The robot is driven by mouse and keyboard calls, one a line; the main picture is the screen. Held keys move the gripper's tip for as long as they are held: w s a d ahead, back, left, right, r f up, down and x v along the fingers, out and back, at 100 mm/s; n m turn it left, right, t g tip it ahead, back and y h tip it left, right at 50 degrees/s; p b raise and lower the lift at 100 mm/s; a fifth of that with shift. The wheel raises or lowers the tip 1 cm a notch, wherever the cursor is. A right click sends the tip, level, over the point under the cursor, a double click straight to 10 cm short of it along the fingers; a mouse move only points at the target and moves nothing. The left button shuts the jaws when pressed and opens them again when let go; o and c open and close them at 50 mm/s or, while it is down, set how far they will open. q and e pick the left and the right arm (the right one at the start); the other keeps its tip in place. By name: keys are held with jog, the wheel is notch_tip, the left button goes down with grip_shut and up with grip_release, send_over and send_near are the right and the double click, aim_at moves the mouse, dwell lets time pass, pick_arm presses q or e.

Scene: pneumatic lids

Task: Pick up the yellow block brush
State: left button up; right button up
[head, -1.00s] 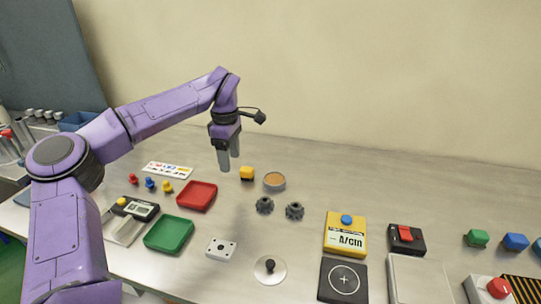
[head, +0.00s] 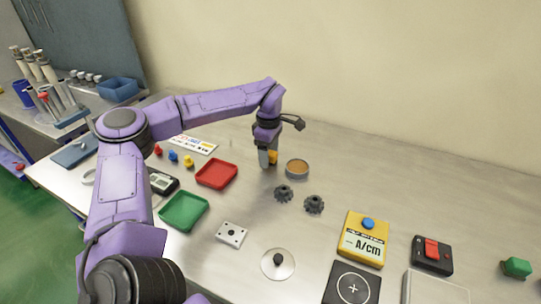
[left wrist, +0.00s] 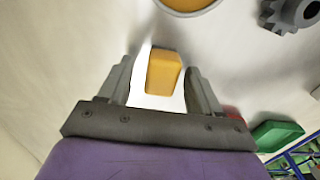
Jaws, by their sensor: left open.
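The yellow block brush (left wrist: 163,72) sits on the table between the open fingers of my left gripper (left wrist: 162,85) in the left wrist view. Clear gaps show on both sides of it. In the head view the yellow block (head: 273,157) is partly hidden behind the fingers of my left gripper (head: 267,157), which points down at it. My right gripper is in neither view.
A round tan-topped dish (head: 297,169) stands just right of the block. A red tray (head: 216,174) and a green tray (head: 184,212) are to the left. The table behind is clear.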

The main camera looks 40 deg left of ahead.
pick_arm(q)
jog(key=shift+f, duration=0.2)
jog(key=shift+c, duration=0.3)
jog(key=c, duration=1)
